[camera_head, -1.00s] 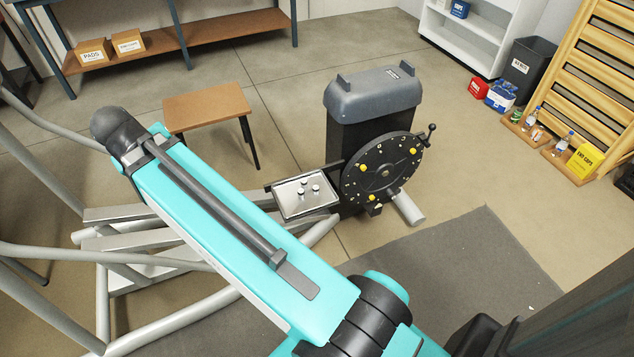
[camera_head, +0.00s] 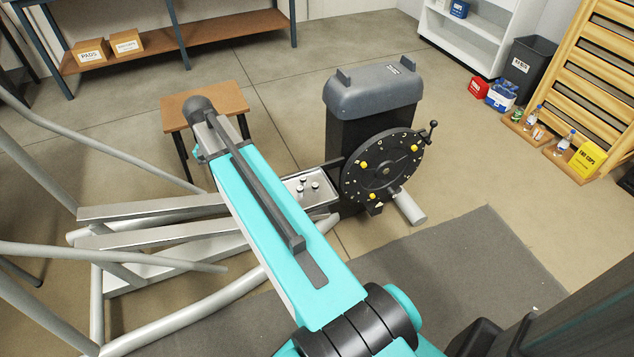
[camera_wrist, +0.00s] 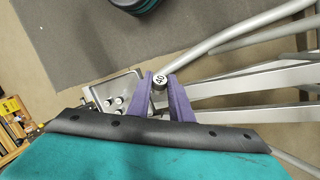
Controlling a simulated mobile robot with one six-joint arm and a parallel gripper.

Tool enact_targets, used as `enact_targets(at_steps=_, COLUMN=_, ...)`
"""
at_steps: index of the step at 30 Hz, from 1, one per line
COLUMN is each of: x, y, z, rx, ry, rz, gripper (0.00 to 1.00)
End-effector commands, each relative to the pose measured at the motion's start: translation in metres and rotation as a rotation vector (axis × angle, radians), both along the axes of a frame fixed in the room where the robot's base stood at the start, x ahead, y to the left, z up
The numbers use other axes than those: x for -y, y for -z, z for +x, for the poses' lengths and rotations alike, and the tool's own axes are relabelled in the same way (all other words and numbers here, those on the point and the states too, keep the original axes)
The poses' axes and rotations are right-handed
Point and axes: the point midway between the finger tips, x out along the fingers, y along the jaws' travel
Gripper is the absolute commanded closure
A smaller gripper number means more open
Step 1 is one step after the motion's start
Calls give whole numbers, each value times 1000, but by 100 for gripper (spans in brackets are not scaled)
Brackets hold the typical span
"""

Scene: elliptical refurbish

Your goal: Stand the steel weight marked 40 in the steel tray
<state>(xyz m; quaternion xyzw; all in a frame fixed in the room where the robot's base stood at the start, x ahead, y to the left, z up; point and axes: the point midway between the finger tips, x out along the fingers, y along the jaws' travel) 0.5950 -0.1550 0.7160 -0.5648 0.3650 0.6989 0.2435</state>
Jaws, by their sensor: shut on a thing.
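The steel weight marked 40 (camera_wrist: 159,80) is between the purple fingertips of my gripper (camera_wrist: 160,84) in the wrist view, its numbered top facing the camera. My gripper is shut on it. The steel tray (camera_wrist: 128,80) lies just left of the held weight in the wrist view, and several small weights stand in it. The tray also shows in the head view (camera_head: 328,194), beside the black dial, its left part hidden behind my teal arm. My gripper and the held weight are hidden by the arm in the head view.
The elliptical's black dial (camera_head: 383,170) and grey housing (camera_head: 372,95) stand right of the tray. Metal rails (camera_head: 155,207) run left of it. A brown stool (camera_head: 230,98) stands behind my arm. A grey mat (camera_head: 470,265) lies clear at the right.

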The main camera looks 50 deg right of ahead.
Motion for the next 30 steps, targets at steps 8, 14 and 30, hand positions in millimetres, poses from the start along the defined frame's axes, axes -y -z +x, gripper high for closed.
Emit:
enact_targets(at_steps=8, x=35, y=32, z=-19, rx=-66, ry=294, rz=147, gripper=100)
enact_targets(at_steps=14, x=55, y=49, z=-33, rx=-85, ry=490, rz=257, gripper=100)
enact_targets(at_steps=30, x=106, y=83, z=-69, rx=-35, ry=978, rz=568, gripper=100)
